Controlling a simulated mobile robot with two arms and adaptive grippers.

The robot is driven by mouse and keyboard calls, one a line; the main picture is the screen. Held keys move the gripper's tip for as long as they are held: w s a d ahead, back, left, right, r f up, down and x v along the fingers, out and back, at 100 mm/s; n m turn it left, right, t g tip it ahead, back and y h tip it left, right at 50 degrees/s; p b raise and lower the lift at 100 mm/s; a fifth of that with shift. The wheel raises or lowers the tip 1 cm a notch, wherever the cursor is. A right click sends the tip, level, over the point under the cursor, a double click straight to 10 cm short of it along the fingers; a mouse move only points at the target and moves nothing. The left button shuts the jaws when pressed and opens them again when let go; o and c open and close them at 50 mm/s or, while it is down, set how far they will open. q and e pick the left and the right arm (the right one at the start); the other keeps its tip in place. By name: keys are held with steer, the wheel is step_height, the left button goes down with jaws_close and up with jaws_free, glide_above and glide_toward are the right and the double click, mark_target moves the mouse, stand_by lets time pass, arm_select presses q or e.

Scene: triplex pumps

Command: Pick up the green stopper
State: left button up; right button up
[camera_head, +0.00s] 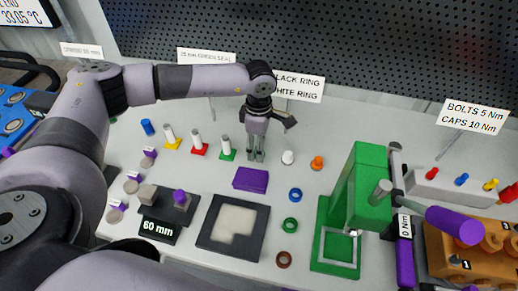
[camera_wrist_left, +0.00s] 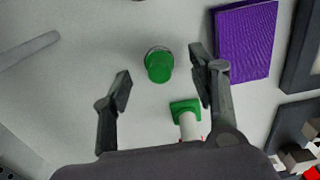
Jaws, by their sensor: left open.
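The green stopper (camera_wrist_left: 159,65) is a small round green piece on the light table in the left wrist view. It lies just beyond and between the two fingers of my left gripper (camera_wrist_left: 161,80). The fingers are spread, with nothing held between them. In the head view my left gripper (camera_head: 256,155) points down over the back middle of the table, between the green-based peg (camera_head: 226,149) and the white stopper (camera_head: 288,157). There I cannot make out the green stopper; the gripper seems to hide it. My right gripper is not in view.
The green-based peg stands close to my right finger in the wrist view (camera_wrist_left: 188,121). A purple block (camera_head: 251,179) lies in front. An orange stopper (camera_head: 317,162), coloured rings and a green press (camera_head: 361,185) are to the right. A dark perforated panel (camera_head: 330,45) rises behind.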

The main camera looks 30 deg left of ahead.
arm_select(q)
steer(key=shift+f, duration=0.9)
steer(key=c, duration=1.3)
